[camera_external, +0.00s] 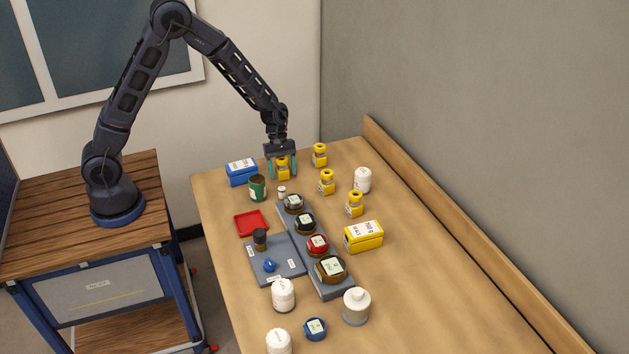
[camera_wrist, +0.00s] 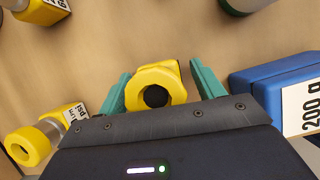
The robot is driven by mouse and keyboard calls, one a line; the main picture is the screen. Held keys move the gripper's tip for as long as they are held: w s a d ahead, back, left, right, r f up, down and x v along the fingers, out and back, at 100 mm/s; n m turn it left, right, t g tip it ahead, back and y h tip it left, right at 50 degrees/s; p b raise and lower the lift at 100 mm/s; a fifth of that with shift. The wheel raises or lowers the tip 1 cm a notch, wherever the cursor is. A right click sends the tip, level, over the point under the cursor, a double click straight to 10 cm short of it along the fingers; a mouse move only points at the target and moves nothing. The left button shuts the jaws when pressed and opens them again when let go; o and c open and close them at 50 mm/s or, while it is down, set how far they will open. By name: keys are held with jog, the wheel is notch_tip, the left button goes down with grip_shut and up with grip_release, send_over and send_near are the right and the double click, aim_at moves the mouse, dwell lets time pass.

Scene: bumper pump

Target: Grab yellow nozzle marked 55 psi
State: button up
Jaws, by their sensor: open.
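Several yellow nozzles stand on the table. One nozzle (camera_external: 283,168) is between the teal fingers of my open gripper (camera_external: 282,175). In the wrist view this nozzle (camera_wrist: 166,97) shows its round top with a dark hole, between the open fingers (camera_wrist: 160,73); its label is hidden. Other yellow nozzles stand to the right, at the back (camera_external: 319,154), in the middle (camera_external: 326,182) and nearer (camera_external: 355,204). In the wrist view, two show at left, a lower one (camera_wrist: 30,143) with "psi" partly readable and an upper one (camera_wrist: 40,12). I cannot read which is marked 55 psi.
A blue box marked 200 g (camera_external: 241,173) stands close left of the gripper, and right in the wrist view (camera_wrist: 275,92). A green jar (camera_external: 257,188) and small white bottle (camera_external: 281,192) are nearby. A grey gauge rack (camera_external: 335,289) and yellow box (camera_external: 363,237) lie nearer.

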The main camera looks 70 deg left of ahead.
jog(key=c, duration=1.3)
